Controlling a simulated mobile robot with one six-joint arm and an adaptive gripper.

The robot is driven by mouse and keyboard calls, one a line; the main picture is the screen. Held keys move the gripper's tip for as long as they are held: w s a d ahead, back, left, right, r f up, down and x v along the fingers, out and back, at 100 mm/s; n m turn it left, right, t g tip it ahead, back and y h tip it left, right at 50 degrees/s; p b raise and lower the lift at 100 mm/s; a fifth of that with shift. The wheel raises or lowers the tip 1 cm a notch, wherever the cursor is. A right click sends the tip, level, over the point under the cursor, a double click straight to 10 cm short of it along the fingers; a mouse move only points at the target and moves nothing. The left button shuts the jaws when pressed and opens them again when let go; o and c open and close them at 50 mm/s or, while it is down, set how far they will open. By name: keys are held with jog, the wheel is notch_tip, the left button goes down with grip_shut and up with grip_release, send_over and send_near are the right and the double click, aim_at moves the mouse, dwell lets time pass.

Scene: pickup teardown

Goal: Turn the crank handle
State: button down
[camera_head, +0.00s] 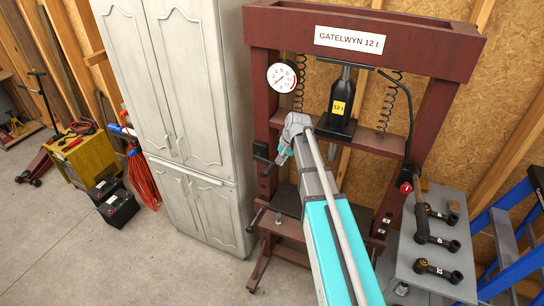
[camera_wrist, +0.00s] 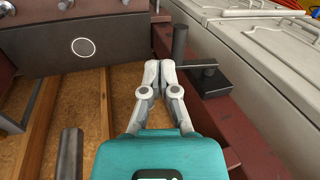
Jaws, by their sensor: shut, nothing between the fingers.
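The crank handle (camera_head: 262,153) is a dark crank on the left post of the dark red press. In the wrist view, its upright cylindrical grip (camera_wrist: 180,45) and dark arm show beside the red post. My gripper (camera_head: 284,154) is just right of the crank in the head view. In the wrist view, my gripper (camera_wrist: 152,68) has its grey fingers together and empty. The fingertips are left of the grip and close to it. I cannot tell whether they touch it.
The press (camera_head: 360,33) has a gauge (camera_head: 282,77) and a black jack (camera_head: 343,100). A grey cabinet (camera_head: 185,90) stands close on the left. A grey table (camera_head: 430,255) with dark parts and a blue ladder (camera_head: 500,245) are on the right. Floor is clear at front left.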

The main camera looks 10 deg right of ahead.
aim_at(270, 170)
jog(key=w+d+r+m+p, duration=0.1)
jog(key=w+r+p, duration=0.2)
jog(key=r, duration=0.2)
jog(key=shift+w, duration=0.25)
jog(key=shift+f, duration=0.3)
jog(key=b+x, duration=1.3)
jog(key=shift+w+a+f, duration=0.15)
jog(key=shift+w+a, duration=0.1)
jog(key=shift+a, duration=0.05)
dwell(0.4)
dwell(0.4)
jog(key=shift+f+b, duration=0.95)
jog(key=shift+r, duration=0.15)
